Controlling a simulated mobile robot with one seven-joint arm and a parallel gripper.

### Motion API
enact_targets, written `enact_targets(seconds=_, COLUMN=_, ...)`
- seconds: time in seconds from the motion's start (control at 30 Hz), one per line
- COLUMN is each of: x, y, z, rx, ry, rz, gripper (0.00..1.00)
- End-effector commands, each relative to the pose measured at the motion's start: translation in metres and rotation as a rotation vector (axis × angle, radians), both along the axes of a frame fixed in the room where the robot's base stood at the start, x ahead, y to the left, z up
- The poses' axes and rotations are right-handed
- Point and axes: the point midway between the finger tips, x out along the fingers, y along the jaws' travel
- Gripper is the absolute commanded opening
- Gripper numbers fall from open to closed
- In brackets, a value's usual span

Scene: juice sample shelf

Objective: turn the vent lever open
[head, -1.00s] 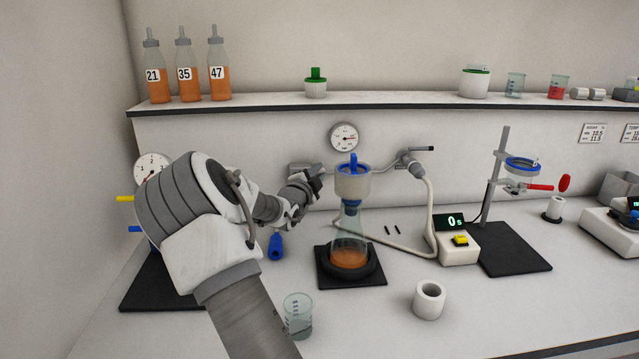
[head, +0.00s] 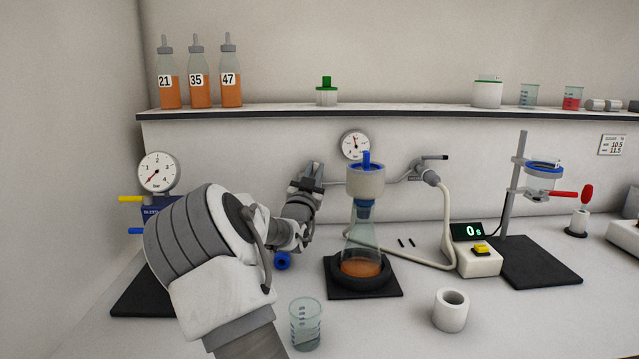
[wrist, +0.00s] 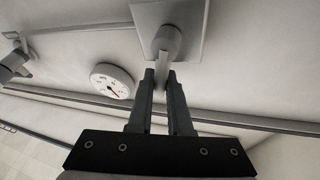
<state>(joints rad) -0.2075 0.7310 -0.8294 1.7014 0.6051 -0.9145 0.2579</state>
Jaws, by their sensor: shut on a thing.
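My gripper (head: 308,182) is up at the back wall, left of the filter flask (head: 361,245), with its fingers pointing upward. In the wrist view my gripper (wrist: 161,82) is shut on the vent lever (wrist: 162,62), a pale bar hanging from a round hub on a square wall plate (wrist: 193,48). The lever's end lies between the fingertips. In the head view my gripper mostly hides the lever and plate. The round wall gauge (head: 355,145) is just right of my gripper; its needle points roughly upward. It also shows in the wrist view (wrist: 112,80).
A blue-topped funnel (head: 365,180) stands on the flask, close right of my gripper. A glass beaker (head: 306,323) and a white cup (head: 450,311) stand in front. A pressure gauge (head: 157,172) stands at left. Bottles line the shelf (head: 270,112) above.

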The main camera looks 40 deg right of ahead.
Motion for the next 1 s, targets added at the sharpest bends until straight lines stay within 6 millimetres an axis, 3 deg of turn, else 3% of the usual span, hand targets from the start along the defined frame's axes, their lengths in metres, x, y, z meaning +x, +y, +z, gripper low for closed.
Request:
enact_targets(seconds=0.4, x=0.0056, y=0.0093, z=-0.0006, rx=-0.178, ry=0.11, rz=0.001, gripper=0.0)
enact_targets(seconds=1.0, x=0.0069, y=0.011, z=0.0007, rx=-0.209, ry=0.13, rz=0.001, gripper=0.0)
